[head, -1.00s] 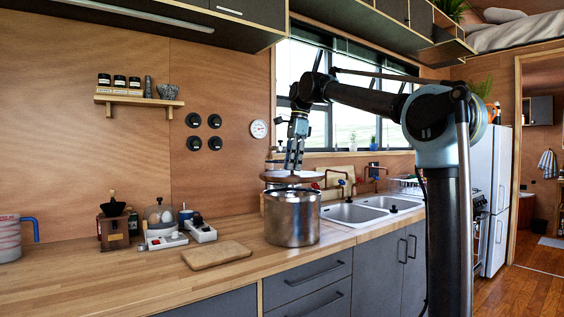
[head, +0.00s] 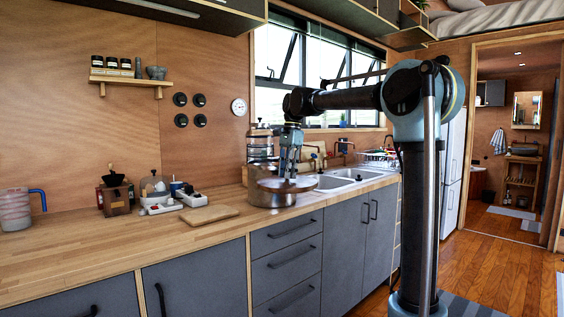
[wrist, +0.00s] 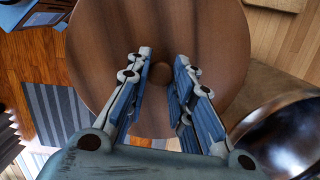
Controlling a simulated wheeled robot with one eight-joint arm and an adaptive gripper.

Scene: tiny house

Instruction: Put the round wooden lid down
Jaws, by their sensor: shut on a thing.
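The round wooden lid (head: 287,185) is level in the head view, in front of the steel pot (head: 262,196) and overlapping its upper part. My gripper (head: 287,172) points straight down and is shut on the lid's knob. In the wrist view the lid (wrist: 160,30) fills the middle, with its knob (wrist: 161,72) between my fingertips (wrist: 161,80). The pot's open top (wrist: 288,140) shows at the lower right of the wrist view, beside the lid. Wooden floor shows past the lid's left side there.
The wooden counter (head: 110,258) has a clear stretch at the front left. A cutting board (head: 207,214) lies left of the pot.

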